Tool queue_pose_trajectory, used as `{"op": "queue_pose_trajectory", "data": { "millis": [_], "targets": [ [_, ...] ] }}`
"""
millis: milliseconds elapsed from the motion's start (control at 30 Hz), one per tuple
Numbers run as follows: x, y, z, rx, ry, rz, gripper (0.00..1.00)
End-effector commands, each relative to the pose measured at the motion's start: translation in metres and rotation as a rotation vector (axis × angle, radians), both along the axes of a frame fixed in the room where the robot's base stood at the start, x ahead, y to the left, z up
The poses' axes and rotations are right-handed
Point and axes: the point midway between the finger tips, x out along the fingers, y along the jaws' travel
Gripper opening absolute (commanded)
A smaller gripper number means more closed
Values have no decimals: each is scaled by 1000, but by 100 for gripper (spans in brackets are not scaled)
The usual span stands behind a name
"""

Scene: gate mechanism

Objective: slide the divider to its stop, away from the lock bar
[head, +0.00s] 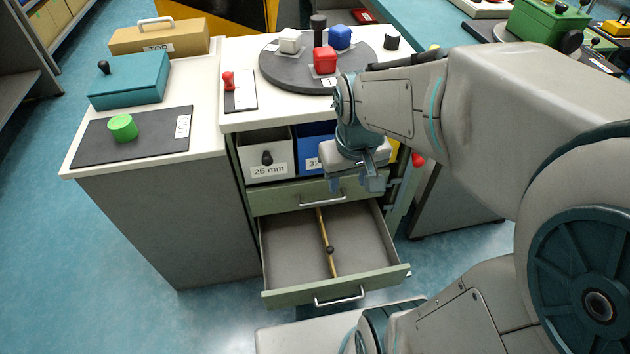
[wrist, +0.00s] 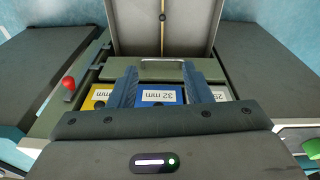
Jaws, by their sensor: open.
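The divider (head: 323,238) is a thin yellowish strip with a small dark knob, standing front to back near the middle of the open lower drawer (head: 285,255). The divider also shows at the top of the wrist view (wrist: 163,35). My gripper (head: 356,184) is open and empty, above and behind the drawer, in front of the blue bin. In the wrist view its two fingers (wrist: 160,72) stand apart, pointing toward the drawer, clear of the divider. A red knob (head: 418,160) shows at the cabinet's right side; whether it belongs to the lock bar I cannot tell.
A closed drawer (head: 285,197) with a metal handle sits above the open one. Over it are a white bin (head: 266,160), a blue bin (head: 313,138) and a yellow bin. A turntable (head: 285,72) with coloured blocks stands on top. The open drawer is otherwise empty.

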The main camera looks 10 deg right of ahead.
Motion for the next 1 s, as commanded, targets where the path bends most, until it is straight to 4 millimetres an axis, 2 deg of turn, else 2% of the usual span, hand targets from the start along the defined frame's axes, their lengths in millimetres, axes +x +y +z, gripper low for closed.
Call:
{"op": "queue_pose_trajectory", "data": {
  "millis": [33,400,600,733,1000],
  "targets": [
    [7,0,-36,-2,16,10,45],
    [50,0,-177,-6,97,96,45],
    [69,0,-244,-1,132,137,45],
    [76,0,-270,2,147,155,45],
    [81,0,-293,5,157,166,45]
  ]
}}
